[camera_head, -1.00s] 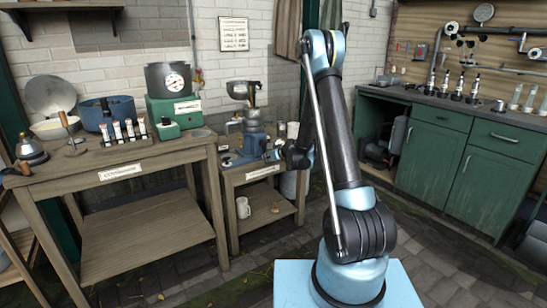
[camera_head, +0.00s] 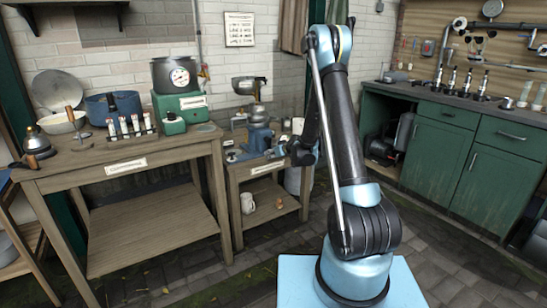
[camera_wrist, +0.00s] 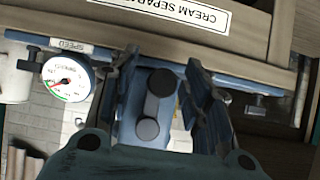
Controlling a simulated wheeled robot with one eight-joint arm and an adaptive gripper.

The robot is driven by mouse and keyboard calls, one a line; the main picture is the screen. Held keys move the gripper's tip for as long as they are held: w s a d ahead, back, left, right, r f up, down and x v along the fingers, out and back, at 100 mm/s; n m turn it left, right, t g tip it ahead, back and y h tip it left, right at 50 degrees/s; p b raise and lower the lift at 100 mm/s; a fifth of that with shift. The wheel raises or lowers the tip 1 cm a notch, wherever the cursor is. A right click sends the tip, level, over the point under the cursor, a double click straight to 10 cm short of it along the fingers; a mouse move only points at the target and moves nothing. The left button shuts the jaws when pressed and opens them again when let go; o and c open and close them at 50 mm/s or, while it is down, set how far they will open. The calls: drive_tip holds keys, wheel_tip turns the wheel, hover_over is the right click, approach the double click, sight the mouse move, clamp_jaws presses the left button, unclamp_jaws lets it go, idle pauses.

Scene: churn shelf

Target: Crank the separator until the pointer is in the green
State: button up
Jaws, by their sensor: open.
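The blue cream separator (camera_head: 258,138) with a metal bowl (camera_head: 246,86) on top stands on the low wooden table. In the wrist view its blue body (camera_wrist: 133,110) lies between my fingers. A dark crank with two round ends (camera_wrist: 160,82) shows there, between the fingers and apparently apart from them. My gripper (camera_wrist: 165,88) is open; in the head view (camera_head: 280,152) it is at the separator's right side, small and partly hidden by my arm. The round speed gauge (camera_wrist: 66,77) has a green band; its pointer is too small to read surely.
A mug (camera_head: 248,203) stands on the low table's lower shelf. Green cabinets (camera_head: 462,160) stand at right. Paved floor is open between.

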drive_tip(key=v, duration=0.8)
idle(0.6)
drive_tip(key=s+d+r+m+g+h, duration=0.1)
drive_tip(key=s+d+r, duration=0.2)
drive_tip(key=s, duration=0.4)
drive_tip(key=s+d+r+m+g+h, duration=0.1)
drive_tip(key=s+d+r, duration=0.25)
drive_tip(key=s, duration=0.35)
drive_tip(key=s+d+r+g+h, duration=0.1)
drive_tip(key=s+d+r, duration=0.25)
drive_tip(key=s, duration=0.35)
drive_tip(key=s+d+f+m+g+h, duration=0.1)
drive_tip(key=s+d, duration=0.2)
drive_tip(key=s, duration=0.6)
drive_tip(key=s+d+f+m+g+h, duration=0.1)
drive_tip(key=s+d+m+g, duration=0.1)
drive_tip(key=s, duration=0.8)
drive_tip(key=s+d+f+m+g+h, duration=0.1)
drive_tip(key=s+d, duration=0.4)
drive_tip(key=s, duration=0.4)
drive_tip(key=shift+s+f+m, duration=0.25)
drive_tip(key=shift+f+m, duration=0.05)
drive_tip(key=shift+w+f+g, duration=0.2)
drive_tip(key=shift+w+g, duration=0.1)
drive_tip(key=shift+w, duration=0.2)
